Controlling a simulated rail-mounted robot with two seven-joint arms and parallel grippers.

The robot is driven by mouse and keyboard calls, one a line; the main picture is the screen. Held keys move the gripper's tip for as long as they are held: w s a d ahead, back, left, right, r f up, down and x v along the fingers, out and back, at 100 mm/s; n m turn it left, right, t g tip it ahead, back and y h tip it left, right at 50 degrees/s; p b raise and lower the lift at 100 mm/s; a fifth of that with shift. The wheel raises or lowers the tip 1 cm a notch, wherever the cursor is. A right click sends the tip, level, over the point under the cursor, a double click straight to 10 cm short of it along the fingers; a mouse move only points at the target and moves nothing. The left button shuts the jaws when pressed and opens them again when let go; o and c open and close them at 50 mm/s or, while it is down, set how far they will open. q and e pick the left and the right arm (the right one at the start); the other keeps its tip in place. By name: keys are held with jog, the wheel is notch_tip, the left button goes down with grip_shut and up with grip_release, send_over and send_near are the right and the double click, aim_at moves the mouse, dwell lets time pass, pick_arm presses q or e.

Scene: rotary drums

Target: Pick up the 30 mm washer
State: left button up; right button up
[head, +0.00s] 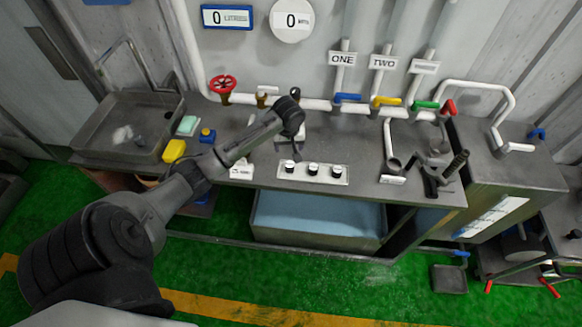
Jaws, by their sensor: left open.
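I cannot make out the 30 mm washer for certain; anything that small is blurred at this distance. A white strip (330,178) with 3 dark-and-white round pieces lies at the front edge of the grey bench (370,150). I cannot tell whether any of these is a washer. My left arm reaches in from the lower left over the bench. My left gripper (290,150) points down, just behind the left end of the strip. It is open, and I see nothing held in it. My right gripper does not show.
A sink (128,128) is at the left, with a yellow block (174,151) beside it. A red valve wheel (223,86) and pipes with coloured levers line the back. A dark handled fixture (438,168) stands at the right. A blue-filled tank (315,218) is below.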

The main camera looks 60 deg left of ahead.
aim_at(290, 164)
pick_arm(q)
jog(key=f, duration=0.4)
jog(key=a+f, duration=0.1)
jog(key=f, duration=0.3)
jog(key=w+f, duration=0.1)
jog(key=f, duration=0.3)
jog(key=shift+a+f+b, duration=0.15)
jog(key=shift+f+b, duration=0.2)
jog(key=shift+f, duration=0.05)
jog(key=c, duration=1)
jog(key=shift+r, duration=0.1)
